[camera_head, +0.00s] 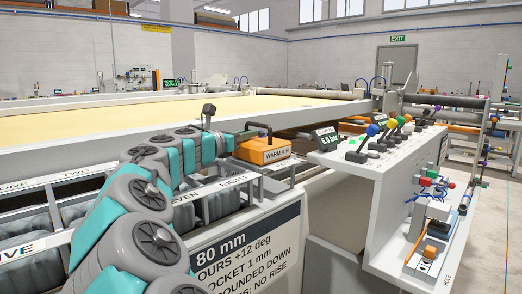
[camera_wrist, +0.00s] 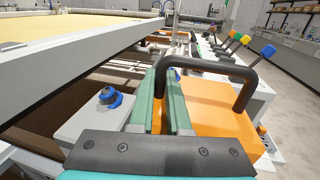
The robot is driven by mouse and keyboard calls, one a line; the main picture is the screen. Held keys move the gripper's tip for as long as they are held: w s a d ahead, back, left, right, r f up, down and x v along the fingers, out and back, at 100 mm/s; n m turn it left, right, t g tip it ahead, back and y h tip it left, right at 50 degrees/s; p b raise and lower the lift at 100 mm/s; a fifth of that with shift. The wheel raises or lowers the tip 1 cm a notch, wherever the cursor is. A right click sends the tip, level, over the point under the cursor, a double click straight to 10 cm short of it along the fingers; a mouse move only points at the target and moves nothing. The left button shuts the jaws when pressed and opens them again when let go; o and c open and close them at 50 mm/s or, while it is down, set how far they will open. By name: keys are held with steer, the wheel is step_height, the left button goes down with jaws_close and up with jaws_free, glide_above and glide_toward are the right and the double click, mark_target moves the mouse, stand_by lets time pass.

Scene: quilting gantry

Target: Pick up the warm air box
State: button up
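The warm air box is an orange box (camera_head: 262,151) with a "WARM AIR" label and a black arched handle (camera_head: 258,128). It sits near the gantry's edge, left of the lever console. In the wrist view the box (camera_wrist: 222,118) is close below and to the right, and its handle (camera_wrist: 208,65) arches up. My gripper (camera_wrist: 161,92) has its two teal fingers on either side of the handle's near-left leg, with a narrow gap showing orange between them. Whether the fingers press on the leg cannot be told. In the head view my gripper (camera_head: 228,143) is at the box's left side, partly hidden.
A console (camera_head: 385,150) with coloured levers stands right of the box. A long pale beam (camera_head: 290,117) runs behind it. A blue knob (camera_wrist: 110,97) on a grey block is left of my fingers. Labelled bins (camera_head: 190,195) lie below my arm.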

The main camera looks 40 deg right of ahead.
jaws_close()
stand_by(0.8)
steer(key=shift+r, duration=0.1)
